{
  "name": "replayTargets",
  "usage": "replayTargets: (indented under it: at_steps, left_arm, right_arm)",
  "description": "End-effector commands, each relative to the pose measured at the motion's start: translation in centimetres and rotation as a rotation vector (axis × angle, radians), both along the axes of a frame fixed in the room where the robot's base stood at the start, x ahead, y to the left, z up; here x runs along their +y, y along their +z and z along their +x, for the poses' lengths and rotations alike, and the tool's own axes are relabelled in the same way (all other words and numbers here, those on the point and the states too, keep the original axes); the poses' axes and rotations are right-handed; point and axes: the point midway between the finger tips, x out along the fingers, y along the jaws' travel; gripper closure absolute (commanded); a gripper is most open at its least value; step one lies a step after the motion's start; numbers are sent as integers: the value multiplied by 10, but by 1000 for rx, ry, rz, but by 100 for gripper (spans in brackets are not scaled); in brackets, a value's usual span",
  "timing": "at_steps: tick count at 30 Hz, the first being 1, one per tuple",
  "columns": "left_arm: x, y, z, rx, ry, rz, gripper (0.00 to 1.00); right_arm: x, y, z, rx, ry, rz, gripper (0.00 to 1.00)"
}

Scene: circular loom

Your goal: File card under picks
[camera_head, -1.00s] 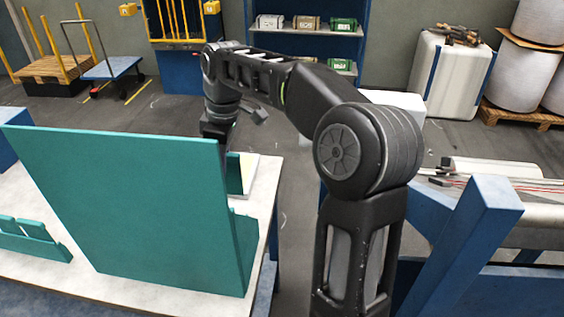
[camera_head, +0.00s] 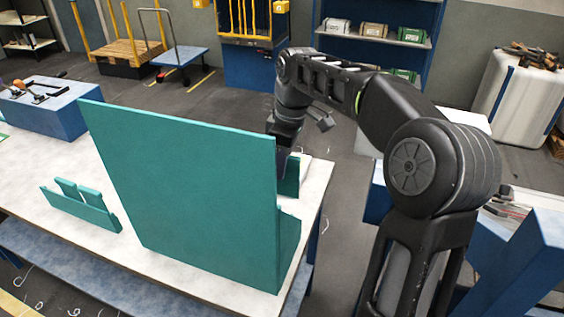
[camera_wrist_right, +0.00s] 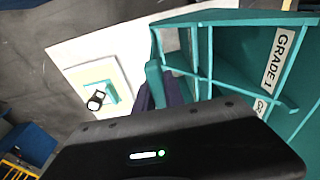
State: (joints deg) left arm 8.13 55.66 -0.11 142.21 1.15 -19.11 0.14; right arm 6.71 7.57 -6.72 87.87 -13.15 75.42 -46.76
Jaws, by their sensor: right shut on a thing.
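A teal rack shows its large plain back panel (camera_head: 185,185) in the head view. In the right wrist view its open side has teal dividers (camera_wrist_right: 203,60) and a white label reading "GRADE 1" (camera_wrist_right: 281,58); a second label is partly cut off. My right gripper (camera_head: 283,160) is at the rack's right edge, its tips partly hidden behind the panel. In the wrist view the gripper (camera_wrist_right: 165,95) is beside the compartments, shut on what seems to be the card. The card is largely hidden, and I cannot read any "picks" label. My left gripper is not in view.
The rack stands on a white-topped table (camera_head: 60,180). A low teal holder (camera_head: 82,204) stands to its left, with a blue block (camera_head: 45,110) bearing tools behind. A cream pad (camera_wrist_right: 88,82) with a small black-and-white item lies near the table edge.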

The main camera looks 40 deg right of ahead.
Motion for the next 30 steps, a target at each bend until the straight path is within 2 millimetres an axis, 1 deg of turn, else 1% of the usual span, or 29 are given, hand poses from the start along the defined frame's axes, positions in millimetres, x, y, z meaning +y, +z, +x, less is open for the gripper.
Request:
replayTargets:
  at_steps: [5, 7, 20, 22, 30]
  left_arm:
    - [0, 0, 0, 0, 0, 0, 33]
    - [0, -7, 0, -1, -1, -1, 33]
    - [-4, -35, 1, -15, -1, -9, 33]
    - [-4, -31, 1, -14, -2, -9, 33]
    - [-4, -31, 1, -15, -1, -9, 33]
  right_arm:
    - [0, -14, -1, 1, 0, 0, 100]
    - [0, -23, 0, 1, 0, 1, 100]
    - [0, -63, 0, 0, 0, 0, 100]
    - [0, -59, 0, 0, 0, 0, 100]
    - [0, -58, 0, -6, 0, -5, 100]
